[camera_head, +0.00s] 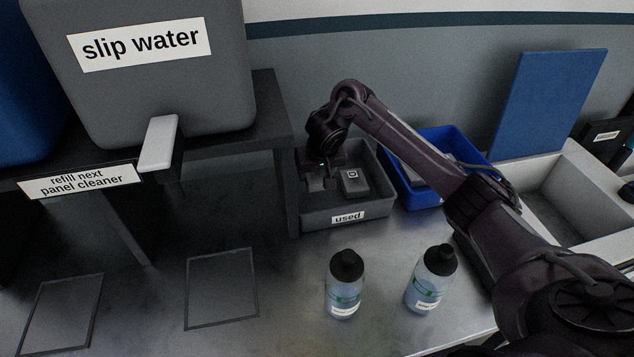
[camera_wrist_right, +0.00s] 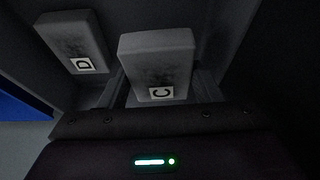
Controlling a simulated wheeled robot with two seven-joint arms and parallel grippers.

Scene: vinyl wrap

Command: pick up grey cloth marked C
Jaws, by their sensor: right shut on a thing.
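The grey cloth marked C (camera_wrist_right: 157,55) is a folded block with a dark smudge and a white C label, seen in the right wrist view. My right gripper (camera_wrist_right: 160,90) is shut on it, one finger on each side. In the head view my right gripper (camera_head: 318,182) points down inside the grey bin labelled "used" (camera_head: 365,213), and the cloth in it is mostly hidden there. A second grey cloth, marked D (camera_wrist_right: 75,40), lies beside it in the bin and also shows in the head view (camera_head: 355,185). My left gripper is not in view.
A blue bin (camera_head: 408,196) stands right of the grey bin. Two bottles (camera_head: 343,290) (camera_head: 430,285) stand in front. A dark shelf (camera_head: 270,130) bearing a "slip water" tank (camera_head: 160,90) is close on the left. A sink (camera_head: 570,200) is at right.

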